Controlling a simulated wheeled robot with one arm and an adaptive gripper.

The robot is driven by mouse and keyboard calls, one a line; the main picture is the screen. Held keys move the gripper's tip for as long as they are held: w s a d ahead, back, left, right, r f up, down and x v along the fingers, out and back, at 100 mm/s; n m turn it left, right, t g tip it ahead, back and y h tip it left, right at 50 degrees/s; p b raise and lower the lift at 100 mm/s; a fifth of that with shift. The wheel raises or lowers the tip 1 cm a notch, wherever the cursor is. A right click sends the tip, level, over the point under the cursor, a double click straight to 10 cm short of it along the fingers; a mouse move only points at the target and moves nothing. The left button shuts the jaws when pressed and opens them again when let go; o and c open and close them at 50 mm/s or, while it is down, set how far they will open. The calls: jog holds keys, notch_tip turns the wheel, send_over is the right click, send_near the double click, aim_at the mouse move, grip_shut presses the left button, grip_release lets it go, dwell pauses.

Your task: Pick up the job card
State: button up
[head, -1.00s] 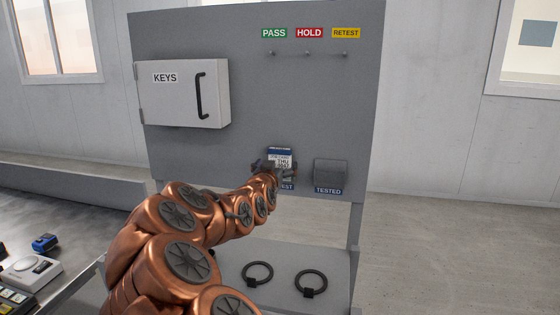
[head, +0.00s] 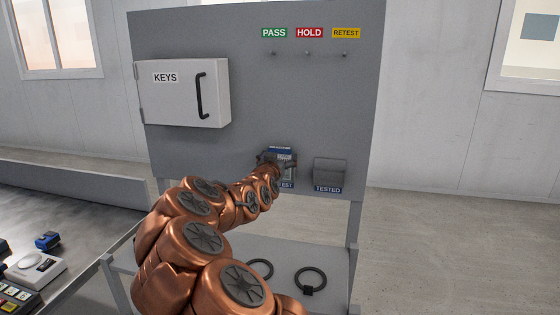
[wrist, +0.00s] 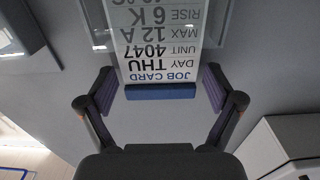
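The job card (wrist: 160,65) is white with a blue top strip and black print, and looks upside down in the wrist view. In the head view the card (head: 282,151) stands upright in a holder on the grey panel, above a blue label (head: 287,185) reading "...TEST". My gripper (wrist: 160,90) is open, with one finger pad on each side of the card's blue top end. Small gaps seem to show between pads and card. In the head view my gripper (head: 277,162) covers much of the card and holder.
A grey TESTED holder (head: 330,171) is right of the card. A white KEYS cabinet (head: 182,93) is up to the left. Several hooks sit under the PASS, HOLD and RETEST labels (head: 309,33). Black rings (head: 310,280) lie on the shelf below.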

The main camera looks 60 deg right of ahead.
aim_at(281, 133)
jog(key=c, duration=0.7)
jog(key=shift+a+r+b, duration=0.15)
jog(key=shift+r+b, duration=0.05)
jog(key=shift+b, duration=0.1)
notch_tip(281, 133, up, 7)
jog(key=shift+s+f+b, duration=0.1)
jog(key=shift+f+b, duration=0.05)
jog(key=shift+b, duration=0.6)
jog(key=shift+v, duration=1)
jog(key=b+v, duration=0.5)
jog(key=v, duration=1.3)
notch_tip(281, 133, up, 8)
jog(key=p, duration=0.6)
jog(key=shift+f, duration=0.2)
